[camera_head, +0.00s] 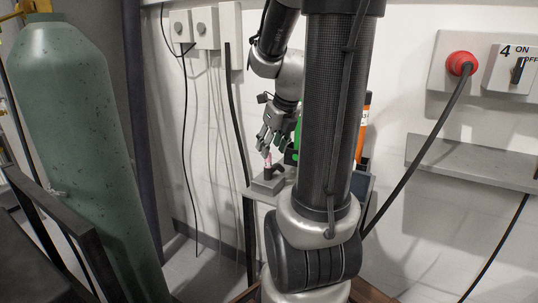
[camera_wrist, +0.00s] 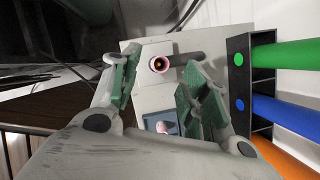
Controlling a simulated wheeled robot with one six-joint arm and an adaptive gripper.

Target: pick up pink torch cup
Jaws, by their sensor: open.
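The pink torch cup (camera_wrist: 159,64) shows in the wrist view as a small pink ring with a dark centre, seen nearly end-on, with a dark cylindrical part reaching right from it.
A dark rack (camera_wrist: 239,75) at the right holds green (camera_wrist: 290,53), blue (camera_wrist: 285,112) and orange cylinders. A small pale pink item (camera_wrist: 162,127) lies in a recess between the fingers. A large green gas cylinder (camera_head: 75,150) stands at the left.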

